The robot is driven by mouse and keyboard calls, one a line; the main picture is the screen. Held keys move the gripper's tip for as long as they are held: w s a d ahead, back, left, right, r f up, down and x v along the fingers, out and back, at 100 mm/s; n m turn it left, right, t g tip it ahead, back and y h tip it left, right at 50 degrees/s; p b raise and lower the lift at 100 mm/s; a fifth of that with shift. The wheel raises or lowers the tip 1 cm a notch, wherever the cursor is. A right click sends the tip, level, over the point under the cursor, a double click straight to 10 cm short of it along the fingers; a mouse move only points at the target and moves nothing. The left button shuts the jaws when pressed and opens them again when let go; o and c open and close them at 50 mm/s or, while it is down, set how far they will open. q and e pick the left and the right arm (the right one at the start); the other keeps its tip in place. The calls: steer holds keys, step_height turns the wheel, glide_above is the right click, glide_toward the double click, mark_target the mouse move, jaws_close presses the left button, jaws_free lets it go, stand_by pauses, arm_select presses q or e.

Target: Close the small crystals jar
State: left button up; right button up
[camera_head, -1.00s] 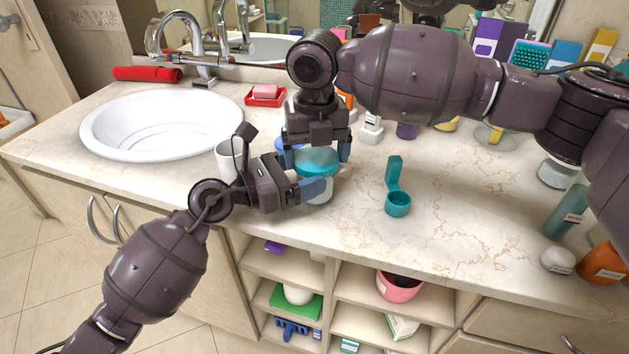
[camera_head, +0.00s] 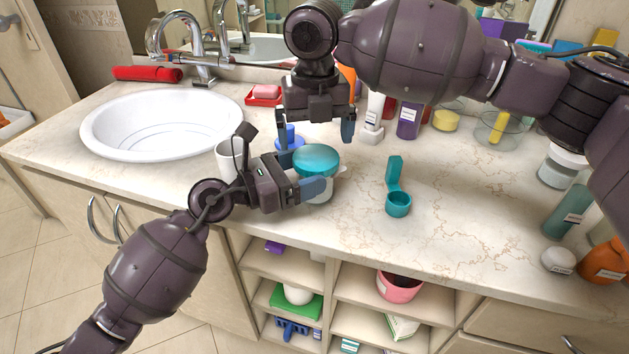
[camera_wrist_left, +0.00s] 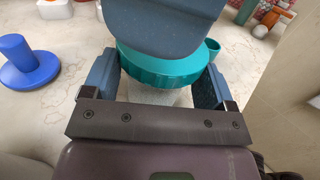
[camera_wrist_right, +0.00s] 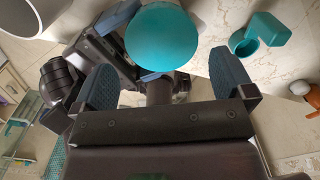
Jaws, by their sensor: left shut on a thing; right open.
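The small crystals jar (camera_head: 318,190) stands upright on the counter, a clear body with a teal lid (camera_head: 316,160) on top. The lid looks seated level; I cannot tell whether it is tight. My left gripper (camera_head: 312,188) is shut around the jar's body from the left, and its fingers flank the jar in the left wrist view (camera_wrist_left: 160,97). My right gripper (camera_head: 318,135) is open and empty above the lid. In the right wrist view the round lid top (camera_wrist_right: 161,37) shows beyond the open fingers (camera_wrist_right: 160,85).
A blue stand (camera_head: 290,138) and a white cup (camera_head: 228,160) are close to the left of the jar. A teal open container (camera_head: 398,203) stands to the right. Bottles line the back.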

steer(key=shift+r, duration=0.15)
stand_by(0.3)
step_height(320, 180, up, 12)
stand_by(0.5)
arm_select(q)
steer(key=o, duration=1.6)
steer(key=shift+o, duration=0.2)
steer(key=v, duration=1)
steer(key=shift+s+a, duration=0.15)
steer(key=shift+a, duration=0.2)
arm_select(e)
steer(key=shift+w+f, duration=0.15)
steer(key=shift+f, duration=0.4)
